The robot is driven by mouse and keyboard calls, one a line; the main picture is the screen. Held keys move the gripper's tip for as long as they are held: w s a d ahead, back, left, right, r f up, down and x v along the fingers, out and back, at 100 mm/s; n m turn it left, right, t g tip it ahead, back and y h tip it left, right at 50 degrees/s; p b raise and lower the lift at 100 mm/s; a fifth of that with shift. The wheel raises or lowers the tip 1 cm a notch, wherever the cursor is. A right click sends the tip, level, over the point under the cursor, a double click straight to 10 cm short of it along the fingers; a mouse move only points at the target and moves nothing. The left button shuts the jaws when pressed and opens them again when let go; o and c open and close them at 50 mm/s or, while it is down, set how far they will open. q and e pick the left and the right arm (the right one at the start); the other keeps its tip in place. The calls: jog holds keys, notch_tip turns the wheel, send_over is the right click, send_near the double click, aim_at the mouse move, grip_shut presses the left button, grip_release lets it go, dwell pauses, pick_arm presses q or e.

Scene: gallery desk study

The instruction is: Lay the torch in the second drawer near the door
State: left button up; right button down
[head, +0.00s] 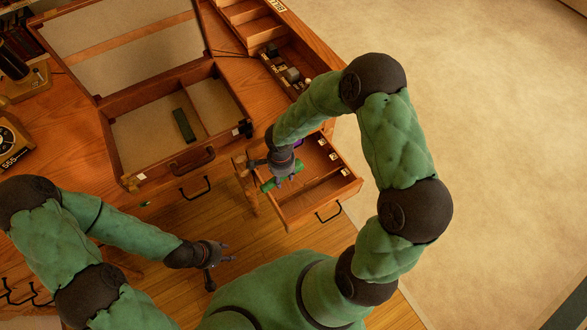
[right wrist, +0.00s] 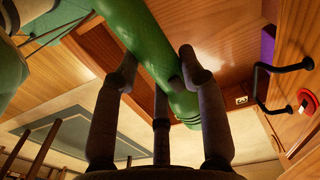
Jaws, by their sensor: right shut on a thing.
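The green torch (head: 267,186) is in my right gripper (head: 285,176), at the left side of an open wooden drawer (head: 320,190) in the head view. The right wrist view shows the torch (right wrist: 160,62) as a long green cylinder between the fingers of the right gripper (right wrist: 165,80). How high the torch is above the drawer is hard to tell. The drawer has a divider, a dark handle, and a purple thing (head: 298,143) at its back, partly hidden by my arm. My left gripper (head: 221,272) is open and empty, low in front of the desk.
An open case (head: 125,181) with a dark green block (head: 184,125) stands on the desk. A compartment tray (head: 262,28) lies at the back. A closed drawer's handle (head: 196,190) is left of the open drawer. Pale floor is clear at right.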

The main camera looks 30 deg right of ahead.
jog(key=shift+s+f+m, duration=0.1)
jog(key=shift+f+m, duration=0.4)
jog(key=shift+f, duration=0.25)
jog(key=w+d+f+b, duration=0.2)
jog(key=w+d+f, duration=0.15)
jog(key=d, duration=0.55)
jog(key=b, duration=0.2)
send_over(309, 175)
jog(key=f, duration=0.5)
jog(key=shift+s+a+f, duration=0.2)
jog(key=shift+a+f, duration=0.05)
jog(key=shift+a, duration=0.15)
jog(key=f, duration=0.1)
jog(key=f+b, duration=0.2)
jog(key=f, duration=0.1)
jog(key=shift+w+d+f, duration=0.1)
jog(key=shift+d, duration=0.25)
jog(key=c, duration=0.7)
grip_release()
